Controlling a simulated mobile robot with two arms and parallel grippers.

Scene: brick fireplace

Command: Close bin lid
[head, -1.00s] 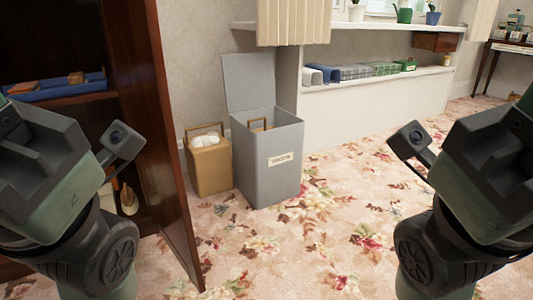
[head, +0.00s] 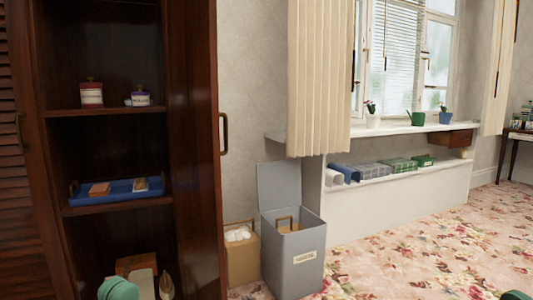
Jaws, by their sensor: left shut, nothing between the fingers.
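The grey bin (head: 293,262) stands on the carpet right of the dark cabinet, with a label on its front. Its grey lid (head: 279,187) is open and stands upright at the back edge. Something with a light brown handle shows inside the bin. Only a small green part of my left arm (head: 118,289) shows at the bottom left edge, in front of the cabinet and well left of the bin; its fingertips cannot be made out. A sliver of green shows at the bottom right edge; my right gripper is not in view.
A tan bin (head: 243,262) with white contents stands close left of the grey bin. The open cabinet door (head: 195,150) rises left of both. A pleated curtain (head: 318,80) and the window shelf (head: 400,133) are behind. Flowered carpet (head: 430,255) is clear to the right.

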